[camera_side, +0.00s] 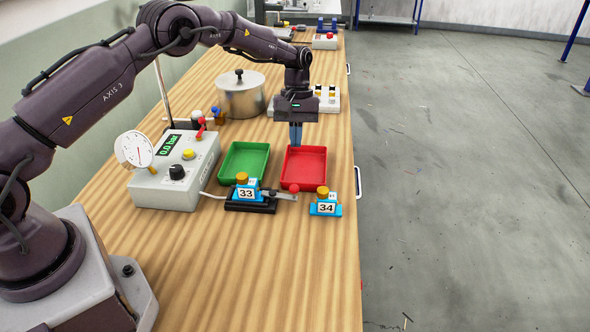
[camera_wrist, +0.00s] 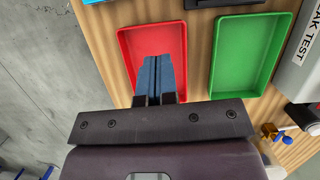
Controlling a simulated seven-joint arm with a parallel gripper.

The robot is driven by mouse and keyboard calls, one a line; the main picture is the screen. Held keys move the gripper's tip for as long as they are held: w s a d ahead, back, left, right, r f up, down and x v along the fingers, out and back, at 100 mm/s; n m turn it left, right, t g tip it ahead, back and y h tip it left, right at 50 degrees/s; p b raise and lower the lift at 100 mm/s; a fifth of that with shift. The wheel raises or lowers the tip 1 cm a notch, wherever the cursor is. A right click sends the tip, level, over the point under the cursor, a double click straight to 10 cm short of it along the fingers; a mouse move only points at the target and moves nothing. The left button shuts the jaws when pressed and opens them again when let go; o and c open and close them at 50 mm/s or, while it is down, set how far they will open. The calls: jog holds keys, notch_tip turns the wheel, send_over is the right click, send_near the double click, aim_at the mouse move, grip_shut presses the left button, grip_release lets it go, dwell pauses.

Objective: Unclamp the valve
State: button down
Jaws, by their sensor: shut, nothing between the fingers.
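A blue valve with a yellow cap, labelled 33 (camera_side: 246,194), sits upright on a black clamp base (camera_side: 262,208). A metal clamp lever with a red ball knob (camera_side: 294,188) reaches out to its right, lying low; I cannot tell whether the clamp grips the valve. A second blue valve, labelled 34 (camera_side: 325,208), stands loose on the table to the right. My gripper (camera_side: 296,142) points down over the red tray (camera_side: 305,182), behind the clamp. Its blue fingers (camera_wrist: 153,75) are together and empty. In the wrist view the clamp is mostly cut off at the top edge.
A green tray (camera_side: 244,164) lies left of the red one; both are empty. A grey test box (camera_side: 165,186) with a gauge (camera_side: 134,149) reads 0.0 bar; a tube joins it to the clamp. A metal pot (camera_side: 240,96) stands behind. The front table is clear.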

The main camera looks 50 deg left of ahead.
jog(key=x, duration=0.4)
jog(key=shift+s+d+f, duration=0.3)
jog(key=shift+s+d, duration=0.2)
jog(key=shift+d, duration=0.05)
jog(key=shift+s+d+f, duration=0.3)
jog(key=shift+s+d, duration=0.15)
jog(key=shift+d, duration=0.05)
jog(key=shift+s+d+f, duration=0.15)
jog(key=shift+s+d, duration=0.3)
jog(key=shift+d, duration=0.05)
